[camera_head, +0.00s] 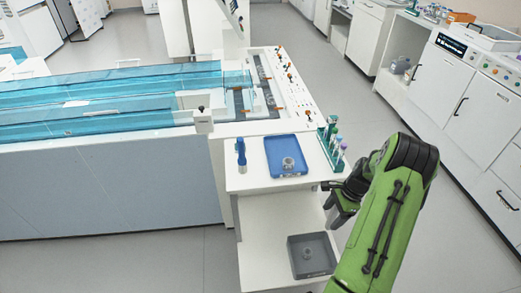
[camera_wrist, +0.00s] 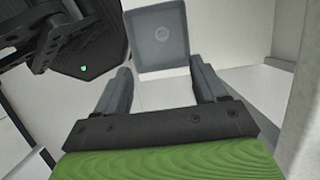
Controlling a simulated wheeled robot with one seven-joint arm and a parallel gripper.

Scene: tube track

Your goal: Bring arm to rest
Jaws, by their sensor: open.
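My green arm reaches up from the lower right in the head view, bent at the elbow. My gripper (camera_head: 338,216) hangs at the right side of the white stand (camera_head: 235,183), pointing down. In the wrist view my gripper (camera_wrist: 162,92) shows two grey fingers spread wide apart with nothing between them. Beyond the fingertips lies a grey tray (camera_wrist: 147,55) with a small round piece in it. The same grey tray shows on the lower shelf in the head view (camera_head: 329,270).
A blue tray (camera_head: 274,168) with a clear round piece sits on the stand's top, beside a blue upright tool (camera_head: 241,155). A rack of capped tubes (camera_head: 331,146) stands at the top's right edge, close to my arm. Open floor (camera_head: 400,112) lies behind; white cabinets (camera_head: 480,106) stand right.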

